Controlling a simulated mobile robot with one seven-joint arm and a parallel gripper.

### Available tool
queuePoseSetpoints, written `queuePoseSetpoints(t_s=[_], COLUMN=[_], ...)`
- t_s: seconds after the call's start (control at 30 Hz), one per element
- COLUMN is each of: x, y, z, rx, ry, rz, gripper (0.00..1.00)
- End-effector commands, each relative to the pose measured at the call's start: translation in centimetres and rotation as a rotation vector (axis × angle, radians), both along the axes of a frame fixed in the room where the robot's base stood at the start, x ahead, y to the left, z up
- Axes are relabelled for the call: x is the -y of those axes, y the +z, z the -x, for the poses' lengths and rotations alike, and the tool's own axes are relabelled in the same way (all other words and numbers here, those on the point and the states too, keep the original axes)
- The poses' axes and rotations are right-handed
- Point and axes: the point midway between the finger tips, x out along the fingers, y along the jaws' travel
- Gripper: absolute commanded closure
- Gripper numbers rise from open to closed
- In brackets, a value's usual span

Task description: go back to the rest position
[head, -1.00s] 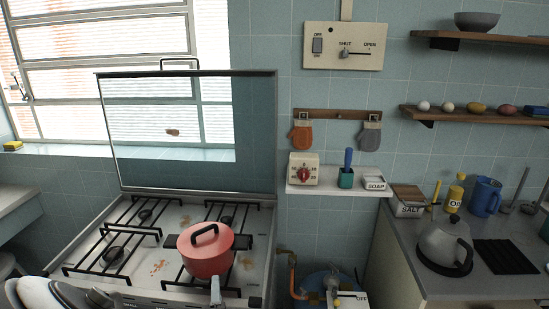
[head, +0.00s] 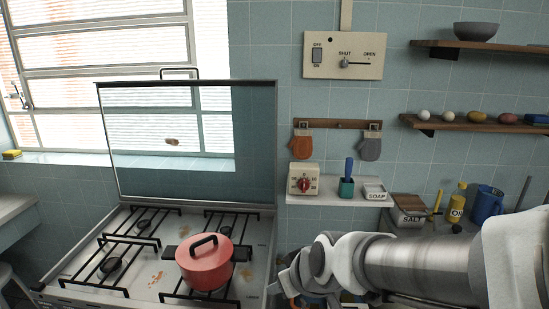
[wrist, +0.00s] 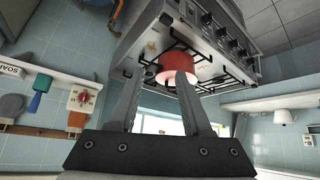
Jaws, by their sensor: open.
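My gripper (head: 283,284) is at the lower middle of the head view, to the right of the stove, with my arm reaching in from the right edge. In the wrist view my gripper (wrist: 167,75) shows two fingers apart with nothing held between them. The red lidded pot (head: 204,264) sits on a front burner of the stove (head: 140,278), apart from my gripper. The wrist view shows the pot (wrist: 173,62) beyond the fingertips, with the picture turned over.
The stove's raised glass lid (head: 190,140) stands behind the burners. My arm hides much of the right counter, where an oil bottle (head: 457,203) and blue jug (head: 487,204) show.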

Motion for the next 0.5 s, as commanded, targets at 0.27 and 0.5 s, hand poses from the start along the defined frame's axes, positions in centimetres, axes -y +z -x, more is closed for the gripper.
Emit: queuePoseSetpoints(t_s=[0.27, 0.5], x=[7.0, 11.1], y=[5.0, 6.8], z=[6.1, 11.1], rx=[-0.095, -0.151], ry=[-0.236, -0.431], rz=[-0.035, -0.004], gripper=[0.51, 0.51])
